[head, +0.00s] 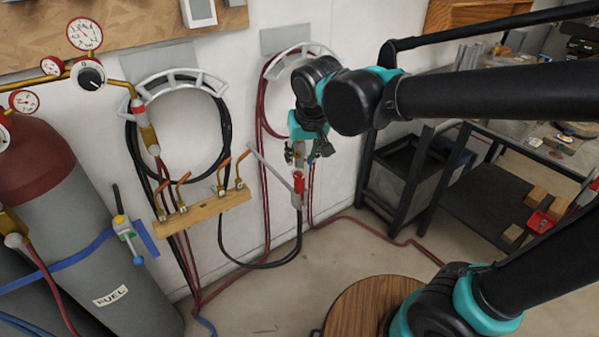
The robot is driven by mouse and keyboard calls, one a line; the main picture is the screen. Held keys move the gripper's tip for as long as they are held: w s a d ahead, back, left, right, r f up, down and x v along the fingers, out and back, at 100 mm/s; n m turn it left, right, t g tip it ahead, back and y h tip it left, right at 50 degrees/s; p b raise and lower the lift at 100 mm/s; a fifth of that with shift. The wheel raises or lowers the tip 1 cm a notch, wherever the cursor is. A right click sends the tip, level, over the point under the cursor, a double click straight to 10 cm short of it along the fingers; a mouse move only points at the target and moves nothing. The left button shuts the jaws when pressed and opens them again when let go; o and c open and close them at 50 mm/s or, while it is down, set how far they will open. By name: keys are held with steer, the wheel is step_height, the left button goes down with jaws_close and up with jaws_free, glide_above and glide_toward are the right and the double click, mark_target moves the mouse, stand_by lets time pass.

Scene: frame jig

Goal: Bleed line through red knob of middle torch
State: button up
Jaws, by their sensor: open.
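A torch (298,199) with a red knob (298,181) hangs upright near the right end of a wooden rack, its thin silver tube slanting up to the left. Dark and red hoses run down around it. My gripper (307,152) points down just above this torch. It is open, with its fingers spread around or in front of the torch's upper end; I cannot tell whether they touch it. I cannot tell from this view which torch is the middle one.
Grey and red gas cylinders (75,220) with gauges stand at the left. Hose reels (178,78) hang on the white wall. A black cart (470,195) stands at the right, and a round wooden top (365,305) is in front. Hoses cross the floor.

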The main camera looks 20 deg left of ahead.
mark_target(298, 174)
steer(key=x, duration=0.9)
steer(key=shift+f, duration=0.1)
steer(key=shift+c, duration=0.2)
jaws_close()
steer(key=shift+a, duration=0.1)
